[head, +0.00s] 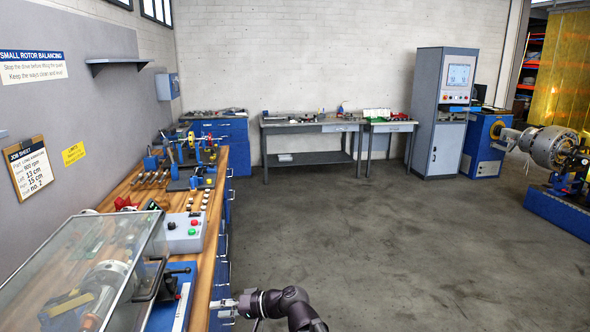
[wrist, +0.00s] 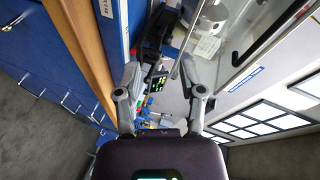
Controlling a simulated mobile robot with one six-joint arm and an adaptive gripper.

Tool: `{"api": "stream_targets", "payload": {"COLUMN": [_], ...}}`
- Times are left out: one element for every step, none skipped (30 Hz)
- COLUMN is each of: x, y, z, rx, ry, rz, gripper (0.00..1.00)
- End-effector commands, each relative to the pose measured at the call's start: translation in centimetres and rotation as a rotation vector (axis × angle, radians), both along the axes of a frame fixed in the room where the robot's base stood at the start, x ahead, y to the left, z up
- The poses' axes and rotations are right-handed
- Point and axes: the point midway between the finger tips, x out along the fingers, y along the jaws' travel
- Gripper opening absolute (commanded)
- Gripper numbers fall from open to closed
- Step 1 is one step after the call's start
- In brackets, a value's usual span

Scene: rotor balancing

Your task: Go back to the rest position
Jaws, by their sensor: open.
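My gripper (head: 226,304) shows at the bottom of the head view, in front of the workbench's drawer side, pointing left toward the bench. In the wrist view my gripper (wrist: 160,72) has its two grey fingers spread apart. I see nothing held between them. Bench items show beyond the fingers, including a black handle-like part (wrist: 153,35) and a small dark panel with green marks (wrist: 157,84). Part of my dark arm is beside the bench at the bottom of the head view.
The wooden workbench (head: 129,192) runs along the left. It carries a clear-lidded enclosure (head: 62,258), a grey control box (head: 184,232) with red and green buttons, and a small blue rig. The grey floor (head: 360,240) to the right is free. A tall cabinet (head: 442,110) stands at the back.

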Motion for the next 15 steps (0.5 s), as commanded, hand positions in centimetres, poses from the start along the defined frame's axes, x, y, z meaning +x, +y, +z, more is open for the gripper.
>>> {"api": "stream_targets", "payload": {"x": [0.0, 0.1, 0.1, 0.1, 0.1, 0.1, 0.1, 0.1, 0.1, 0.1, 0.1, 0.0, 0.0, -0.1, -0.2], "y": [-1.4, -2.2, -3.2, -4.0, -4.9, -6.0, -7.0, -7.9, -9.1, -10.1, -11.1, -12.5, -13.5, -14.6, -16.0], "z": [-0.6, -1.1, -1.8, -2.3, -2.8, -3.5, -3.9, -4.4, -5.0, -5.4, -5.9, -6.4, -6.8, -7.1, -7.6], "rx": [-0.057, -0.094, -0.143, -0.181, -0.218, -0.269, -0.307, -0.344, -0.396, -0.433, -0.473, -0.523, -0.561, -0.601, -0.651], "ry": [-0.006, -0.007, -0.009, -0.01, -0.01, -0.009, -0.008, -0.005, 0.0, 0.004, 0.007, 0.015, 0.021, 0.028, 0.038], "rz": [-0.002, -0.003, -0.002, -0.005, -0.005, -0.007, -0.009, -0.012, -0.015, -0.018, -0.021, -0.025, -0.03, -0.034, -0.04], "gripper": [0.51, 0.51, 0.51, 0.51, 0.51, 0.51, 0.51, 0.51, 0.51, 0.51, 0.51, 0.51, 0.51, 0.51, 0.51]}}
